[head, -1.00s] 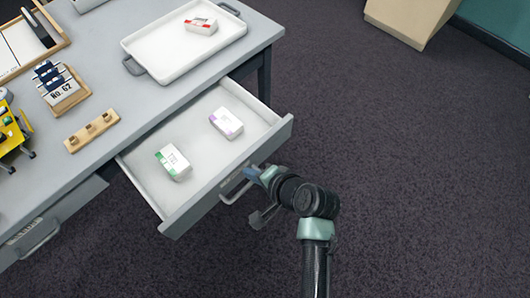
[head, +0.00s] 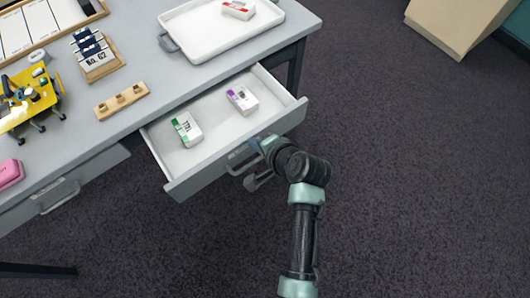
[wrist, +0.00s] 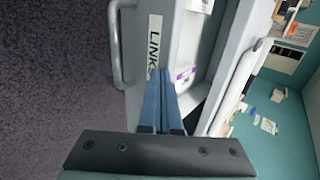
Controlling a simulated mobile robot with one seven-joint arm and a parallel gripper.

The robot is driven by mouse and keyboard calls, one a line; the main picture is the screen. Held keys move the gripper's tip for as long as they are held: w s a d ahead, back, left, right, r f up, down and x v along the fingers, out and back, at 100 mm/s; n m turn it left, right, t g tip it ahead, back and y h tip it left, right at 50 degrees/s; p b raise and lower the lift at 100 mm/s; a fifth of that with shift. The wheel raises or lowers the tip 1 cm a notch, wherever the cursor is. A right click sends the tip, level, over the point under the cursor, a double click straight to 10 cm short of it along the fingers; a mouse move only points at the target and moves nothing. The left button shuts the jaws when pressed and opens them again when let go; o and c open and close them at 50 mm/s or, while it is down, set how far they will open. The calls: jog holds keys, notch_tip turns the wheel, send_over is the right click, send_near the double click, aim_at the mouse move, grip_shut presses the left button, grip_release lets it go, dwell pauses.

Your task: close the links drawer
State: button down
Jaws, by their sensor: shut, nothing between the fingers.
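The links drawer (head: 218,158) stands open from the grey table, with its white inside showing. A green-marked box (head: 187,129) and a purple-marked box (head: 242,99) lie in it. The drawer handle (wrist: 116,45) is left of the label. My gripper (head: 256,146) is shut and empty, its blue fingertips (wrist: 162,75) at the drawer front beside the handle. I cannot tell whether they touch it.
A second drawer with a handle (head: 60,197) is shut at the left of the table. A white tray (head: 220,38), a wooden peg block (head: 121,101), a card holder (head: 98,62) and a yellow model (head: 30,105) stand on top.

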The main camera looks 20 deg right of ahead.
jog(key=w+a+b, duration=0.1)
jog(key=w+a, duration=0.1)
jog(key=w, duration=0.3)
jog(key=w+a+b, duration=0.1)
jog(key=w+b, duration=0.1)
jog(key=w, duration=0.3)
jog(key=w+a+b, duration=0.1)
jog(key=w+a, duration=0.1)
jog(key=w, duration=0.3)
jog(key=shift+w+a+f+b, duration=0.1)
jog(key=shift+w+a+b, duration=0.2)
jog(key=shift+a+b, duration=0.05)
jog(key=shift+w+a, duration=0.2)
jog(key=shift+w, duration=0.4)
jog(key=shift+s, duration=0.1)
